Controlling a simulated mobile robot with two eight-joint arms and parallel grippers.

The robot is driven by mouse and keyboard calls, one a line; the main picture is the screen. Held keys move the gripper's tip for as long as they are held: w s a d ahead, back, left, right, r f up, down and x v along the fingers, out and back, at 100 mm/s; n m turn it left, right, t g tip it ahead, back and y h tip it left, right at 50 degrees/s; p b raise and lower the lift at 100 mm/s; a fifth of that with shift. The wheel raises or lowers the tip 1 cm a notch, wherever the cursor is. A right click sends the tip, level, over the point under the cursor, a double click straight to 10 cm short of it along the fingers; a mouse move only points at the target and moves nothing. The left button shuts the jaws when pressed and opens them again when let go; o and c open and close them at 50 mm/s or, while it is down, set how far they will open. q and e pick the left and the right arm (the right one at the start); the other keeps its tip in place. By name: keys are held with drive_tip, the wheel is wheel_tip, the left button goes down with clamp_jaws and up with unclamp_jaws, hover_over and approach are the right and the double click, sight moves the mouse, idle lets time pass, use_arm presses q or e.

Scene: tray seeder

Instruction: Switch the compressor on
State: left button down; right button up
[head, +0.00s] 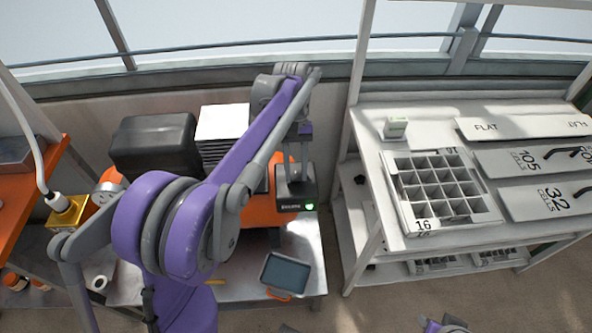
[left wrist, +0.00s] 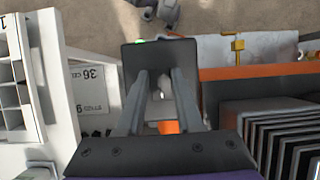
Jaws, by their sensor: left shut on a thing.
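A dark box with a lit green lamp (head: 296,205) stands at the front right of an orange machine body (head: 258,211) in the head view. I take this to be the compressor's switch box. In the left wrist view the dark box top (left wrist: 135,60) lies under my fingers. My left gripper (head: 296,172) reaches down onto the box from above, and its fingers (left wrist: 162,98) show in the left wrist view. It is shut on a small pale grey part (left wrist: 163,82), likely the switch knob, mostly hidden between the fingers.
A white shelf (head: 359,150) to the right holds a cell tray (head: 411,224) and labelled plates (head: 515,158). A black case (head: 153,143) stands left. Part of my right arm (head: 445,326) shows at the bottom edge.

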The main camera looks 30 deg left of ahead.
use_arm(q)
drive_tip(key=c, duration=0.6)
unclamp_jaws()
drive_tip(key=shift+o, duration=0.2)
drive_tip(key=p+v, duration=0.1)
drive_tip(key=v, duration=0.9)
drive_tip(key=shift+r, duration=0.35)
drive_tip(key=shift+w, duration=0.1)
